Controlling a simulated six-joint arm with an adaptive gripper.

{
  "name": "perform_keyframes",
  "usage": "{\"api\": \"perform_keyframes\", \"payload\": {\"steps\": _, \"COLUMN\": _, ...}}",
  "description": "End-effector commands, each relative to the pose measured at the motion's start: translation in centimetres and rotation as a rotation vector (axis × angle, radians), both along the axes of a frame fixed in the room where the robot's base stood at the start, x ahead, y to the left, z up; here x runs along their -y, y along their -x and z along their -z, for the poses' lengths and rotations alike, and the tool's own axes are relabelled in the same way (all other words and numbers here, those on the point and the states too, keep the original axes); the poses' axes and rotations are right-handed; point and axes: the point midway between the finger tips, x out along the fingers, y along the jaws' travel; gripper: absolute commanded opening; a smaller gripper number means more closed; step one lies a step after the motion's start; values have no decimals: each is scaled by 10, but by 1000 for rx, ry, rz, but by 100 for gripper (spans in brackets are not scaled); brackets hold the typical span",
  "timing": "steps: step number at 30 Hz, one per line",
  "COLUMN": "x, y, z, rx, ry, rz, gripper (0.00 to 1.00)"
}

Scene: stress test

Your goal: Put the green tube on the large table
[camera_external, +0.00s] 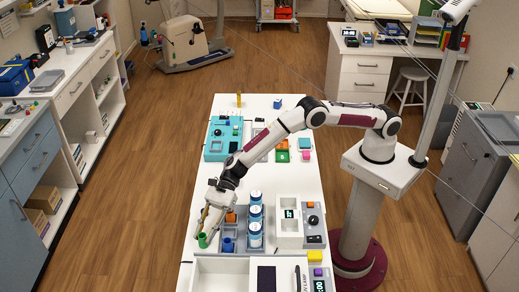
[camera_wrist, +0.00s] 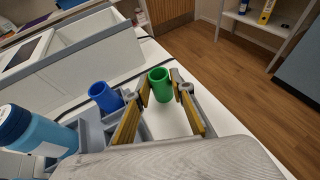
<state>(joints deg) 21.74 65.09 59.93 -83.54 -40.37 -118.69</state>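The green tube (camera_wrist: 160,85) is a short, hollow cylinder with its open end up. In the external view the green tube (camera_external: 202,240) is at the left edge of the long white table (camera_external: 270,181), just below my fingertips. My gripper (camera_external: 207,226) points down over it. In the wrist view my gripper (camera_wrist: 162,93) has its two yellow-padded fingers spread, one on each side of the tube. A slight gap shows at the right finger; contact on the left is unclear. The tube's base is partly hidden, and I cannot tell if it touches the table.
Close by are a blue tube (camera_wrist: 105,97) in a grey holder (camera_wrist: 92,132) and several blue, white-labelled bottles (camera_external: 255,234). A white open bin (camera_external: 222,276) stands at the table's near end. A turquoise case (camera_external: 216,150) lies farther back. The floor (camera_external: 140,200) lies beyond the table's left edge.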

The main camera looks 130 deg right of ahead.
Motion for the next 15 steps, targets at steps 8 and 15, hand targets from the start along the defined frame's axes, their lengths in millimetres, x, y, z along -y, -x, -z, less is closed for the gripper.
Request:
{"api": "perform_keyframes", "payload": {"steps": 8, "x": -1, "y": 3, "z": 12, "rx": -17, "ry": 1, "rz": -1, "gripper": 38}}
{"api": "perform_keyframes", "payload": {"steps": 15, "x": -1, "y": 4, "z": 11, "rx": -19, "ry": 0, "rz": -1, "gripper": 38}}
